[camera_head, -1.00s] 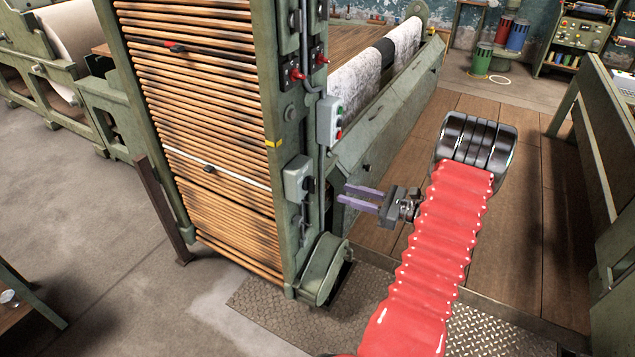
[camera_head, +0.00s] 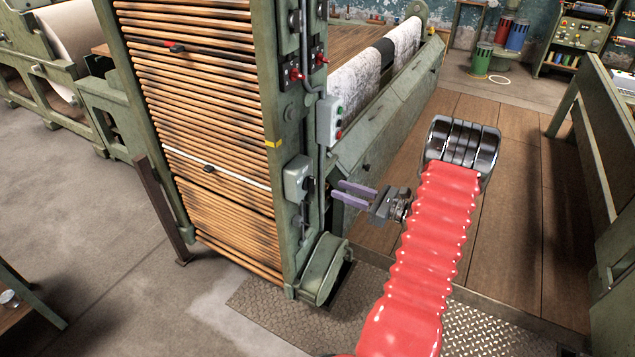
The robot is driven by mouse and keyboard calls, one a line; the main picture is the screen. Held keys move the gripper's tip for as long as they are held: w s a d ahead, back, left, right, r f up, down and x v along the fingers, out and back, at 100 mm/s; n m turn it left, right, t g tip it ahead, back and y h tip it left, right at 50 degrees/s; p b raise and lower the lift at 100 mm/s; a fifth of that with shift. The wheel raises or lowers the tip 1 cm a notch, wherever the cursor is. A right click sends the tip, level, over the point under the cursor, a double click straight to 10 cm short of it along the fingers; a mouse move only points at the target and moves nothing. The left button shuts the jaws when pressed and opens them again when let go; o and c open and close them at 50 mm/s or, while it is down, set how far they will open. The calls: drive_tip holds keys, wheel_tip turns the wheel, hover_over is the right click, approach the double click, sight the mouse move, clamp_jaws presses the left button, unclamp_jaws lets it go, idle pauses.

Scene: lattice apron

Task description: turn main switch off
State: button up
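A grey switch box (camera_head: 297,179) is mounted on the green machine post, with a dark knob (camera_head: 310,185) on its right side. It looks like the main switch; its exact position is too small to tell. My gripper (camera_head: 337,189) has two purple fingers, parallel and apart, with nothing between them. They point left at the knob, a short gap to its right. Above is a separate grey button box (camera_head: 330,121) with green and red buttons.
The green machine post (camera_head: 287,130) carries red-handled levers (camera_head: 297,74) higher up. A green rounded housing (camera_head: 325,268) stands below the switch. A green machine beam (camera_head: 385,120) runs behind my gripper. Wooden floor (camera_head: 510,230) lies open to the right.

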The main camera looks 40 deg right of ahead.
sight(310, 185)
drive_tip(key=x, duration=0.9)
drive_tip(key=shift+w+f, duration=0.1)
clamp_jaws()
